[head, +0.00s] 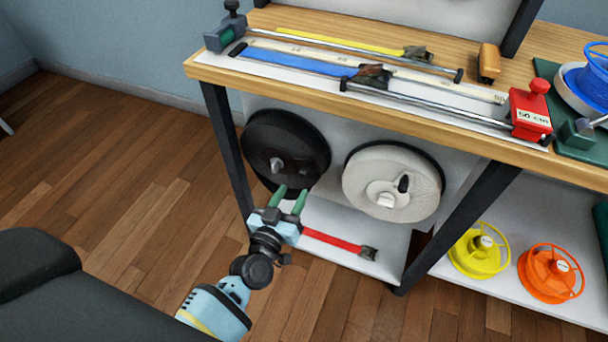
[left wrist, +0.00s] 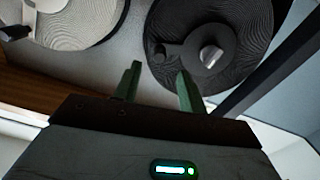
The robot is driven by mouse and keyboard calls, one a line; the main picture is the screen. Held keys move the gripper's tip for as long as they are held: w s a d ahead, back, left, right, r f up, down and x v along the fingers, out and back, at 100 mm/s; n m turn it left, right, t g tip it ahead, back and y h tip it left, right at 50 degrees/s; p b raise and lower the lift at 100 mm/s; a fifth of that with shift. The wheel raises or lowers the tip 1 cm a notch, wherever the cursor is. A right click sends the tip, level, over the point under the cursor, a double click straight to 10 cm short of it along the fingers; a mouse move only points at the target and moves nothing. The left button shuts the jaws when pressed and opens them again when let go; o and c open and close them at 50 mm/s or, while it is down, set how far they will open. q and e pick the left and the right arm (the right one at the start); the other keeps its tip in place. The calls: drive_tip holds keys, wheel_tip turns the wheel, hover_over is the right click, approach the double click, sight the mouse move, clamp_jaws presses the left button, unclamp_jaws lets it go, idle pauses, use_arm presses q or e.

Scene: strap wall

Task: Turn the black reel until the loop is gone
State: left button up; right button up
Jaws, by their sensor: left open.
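The black reel (head: 300,133) hangs under the worktop, with a light grey hub knob (head: 277,164). It also shows in the left wrist view (left wrist: 245,30), with a dark handle (left wrist: 166,50) beside its grey hub (left wrist: 211,58). My left gripper (head: 292,190) is open and empty, its green fingers pointing up at the reel's lower edge; in the left wrist view (left wrist: 158,72) the fingers stand apart, with nothing between them. I cannot make out a loop of strap at the black reel. My right gripper is not in view.
A white reel (head: 410,170) hangs right of the black one. A red strap (head: 335,241) with a dark buckle shows low beneath the reels. Dark table legs (head: 228,150) flank them. Blue (head: 295,66) and yellow straps lie on the worktop. Yellow and orange spools stand at lower right.

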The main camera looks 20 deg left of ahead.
sight(302, 176)
use_arm(q)
drive_tip(key=shift+w+d+b, duration=0.15)
drive_tip(key=shift+w+b, duration=0.7)
drive_tip(key=shift+w, duration=2.9)
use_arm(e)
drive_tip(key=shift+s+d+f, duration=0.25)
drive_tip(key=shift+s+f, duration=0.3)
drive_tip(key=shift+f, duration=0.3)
use_arm(q)
clamp_jaws()
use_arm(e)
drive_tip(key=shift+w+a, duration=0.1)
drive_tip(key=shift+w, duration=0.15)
